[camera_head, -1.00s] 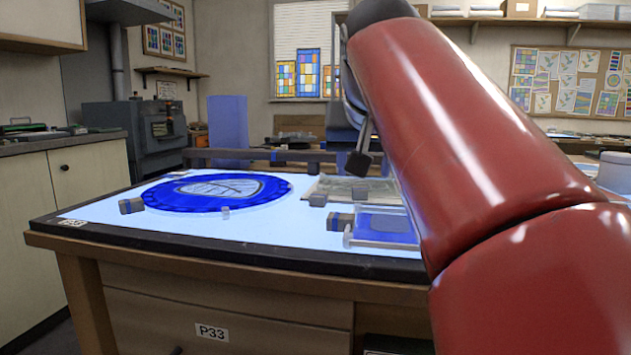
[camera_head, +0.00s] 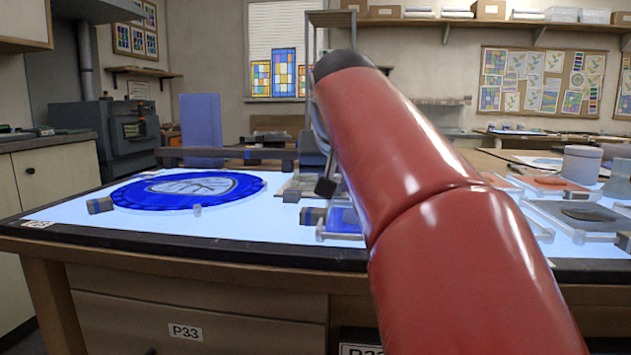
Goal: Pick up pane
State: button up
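Several glass pieces lie on the lit table (camera_head: 150,228); I cannot tell which one is the task's pane. A round blue glass disc (camera_head: 137,194) with a pale leaf-like shape lies at the left. A small blue pane (camera_head: 345,218) lies in the middle, partly hidden by my red arm. An orange pane (camera_head: 549,183) and a grey pane (camera_head: 590,215) lie at the right. My gripper (camera_head: 325,187) is mostly hidden behind my arm. Only a dark tip shows, above the table near the blue pane. Whether it is open or holds anything is hidden.
Small grey blocks (camera_head: 100,205) stand beside the disc and the blue pane. A dark rail (camera_head: 220,153) runs along the back of the table. A whitish cylindrical container (camera_head: 581,164) stands at the right. The front-left strip of the lit surface is clear.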

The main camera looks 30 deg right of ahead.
grip_shut()
jog(key=shift+r, duration=0.15)
